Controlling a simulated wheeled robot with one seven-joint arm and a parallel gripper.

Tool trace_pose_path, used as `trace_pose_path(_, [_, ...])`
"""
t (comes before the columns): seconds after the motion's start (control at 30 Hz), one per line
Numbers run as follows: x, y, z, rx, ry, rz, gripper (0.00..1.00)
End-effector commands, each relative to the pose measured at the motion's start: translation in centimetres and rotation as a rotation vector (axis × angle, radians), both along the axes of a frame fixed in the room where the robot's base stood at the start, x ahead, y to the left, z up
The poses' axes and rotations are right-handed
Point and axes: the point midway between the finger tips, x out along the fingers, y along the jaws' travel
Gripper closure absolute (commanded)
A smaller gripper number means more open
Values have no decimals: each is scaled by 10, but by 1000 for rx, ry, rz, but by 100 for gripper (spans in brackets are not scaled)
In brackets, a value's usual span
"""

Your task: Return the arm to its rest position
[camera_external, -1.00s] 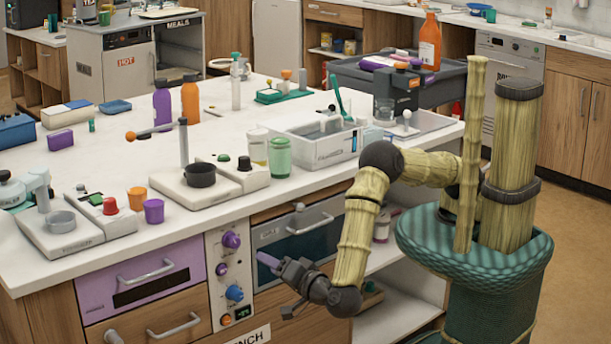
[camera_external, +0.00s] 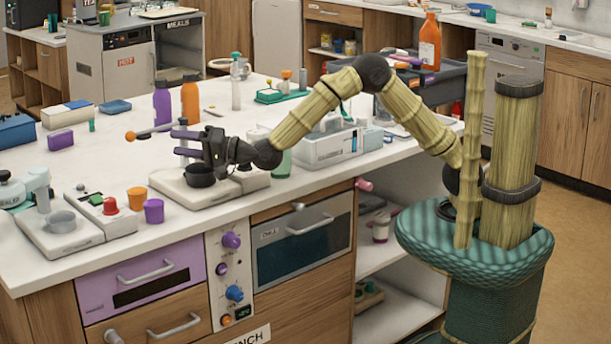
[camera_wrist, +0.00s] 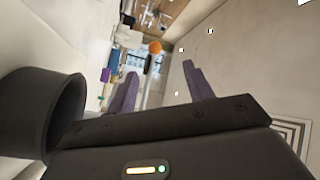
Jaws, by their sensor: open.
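My arm reaches left over the white counter from its base at the right. My gripper (camera_external: 178,143) is at the end of it, above the apparatus with the small black bowl (camera_external: 200,177). Its two purple fingers point left and stand apart with nothing seen between them. The fingers also show in the wrist view (camera_wrist: 160,88), spread apart. The gripper hides the apparatus's grey post. I cannot tell whether it touches the post or the bowl.
A purple bottle (camera_external: 162,104) and an orange bottle (camera_external: 190,101) stand behind the gripper. An orange cup (camera_external: 137,198) and a purple cup (camera_external: 154,211) stand at the front left. A white bin (camera_external: 325,150) lies under my arm. The floor (camera_external: 585,250) at right is clear.

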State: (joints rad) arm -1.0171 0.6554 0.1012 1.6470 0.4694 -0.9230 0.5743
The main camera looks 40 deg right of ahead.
Motion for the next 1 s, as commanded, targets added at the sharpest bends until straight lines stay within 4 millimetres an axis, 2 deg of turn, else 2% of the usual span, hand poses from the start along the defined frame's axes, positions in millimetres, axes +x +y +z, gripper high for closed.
trace_pose_path(0.03, [19,-22,16,-56,6,-19,48])
trace_pose_path(0.17, [56,-82,25,-235,39,-51,48])
trace_pose_path(0.23, [73,-121,28,-341,68,-67,48])
trace_pose_path(0.37, [92,-199,32,-530,138,-93,48])
trace_pose_path(0.5, [93,-285,34,-714,238,-108,48])
trace_pose_path(0.67, [72,-382,37,-900,376,-107,48])
trace_pose_path(0.7, [63,-404,38,-942,416,-104,48])
trace_pose_path(0.77, [47,-438,40,-1001,477,-95,48])
trace_pose_path(0.9, [-1,-508,47,-1117,629,-63,48])
trace_pose_path(1.0, [-43,-551,53,-1181,744,-28,48])
